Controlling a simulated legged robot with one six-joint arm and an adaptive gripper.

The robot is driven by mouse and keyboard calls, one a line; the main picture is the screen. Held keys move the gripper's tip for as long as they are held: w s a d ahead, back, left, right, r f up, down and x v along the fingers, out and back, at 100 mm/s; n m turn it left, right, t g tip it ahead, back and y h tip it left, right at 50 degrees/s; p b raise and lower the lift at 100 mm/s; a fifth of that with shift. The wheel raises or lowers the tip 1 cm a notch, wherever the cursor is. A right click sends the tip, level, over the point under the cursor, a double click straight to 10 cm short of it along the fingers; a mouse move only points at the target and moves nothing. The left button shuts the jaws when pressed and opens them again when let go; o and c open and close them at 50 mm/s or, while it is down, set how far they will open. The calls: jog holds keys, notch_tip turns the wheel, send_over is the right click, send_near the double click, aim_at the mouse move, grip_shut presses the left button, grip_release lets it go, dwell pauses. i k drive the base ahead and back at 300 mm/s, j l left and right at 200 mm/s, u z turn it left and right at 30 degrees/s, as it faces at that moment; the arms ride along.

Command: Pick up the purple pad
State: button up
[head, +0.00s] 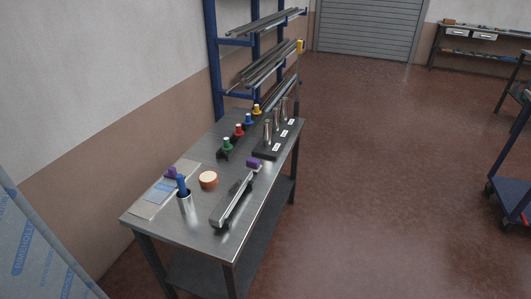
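A small purple block (253,163) sits on the metal workbench (215,163), at the far end of a long grey tool (234,204); I cannot tell whether they touch. A second small purple piece (170,173) lies near the wall side, beside a blue-handled item standing in a metal cup (185,202). Either could be the purple pad; both are too small to tell their shape well. My gripper is not in view.
A round orange-brown container (208,180) and a flat sheet (161,193) lie on the bench. Colour-topped bottles (238,131) and a black stand with metal cylinders (268,134) stand behind. A film-wrapped panel (38,245) is at lower left.

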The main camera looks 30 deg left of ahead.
aim_at(252, 164)
jog(key=i+u, duration=0.25)
jog(key=i, duration=0.45)
jog(key=i+l+u, duration=0.2)
jog(key=i, duration=0.55)
jog(key=i+u, duration=0.35)
jog(key=u, duration=0.15)
jog(key=i+u, duration=0.3)
jog(key=u, duration=0.2)
jog(key=i+l+u, duration=0.25)
jog(key=u, duration=0.25)
jog(key=i+l+u, duration=0.1)
jog(key=i+u, duration=0.2)
jog(key=u, duration=0.15)
jog(key=i+l+u, duration=0.2)
jog(key=u, duration=0.3)
jog(key=i+l+u, duration=0.3)
jog(key=u, duration=0.15)
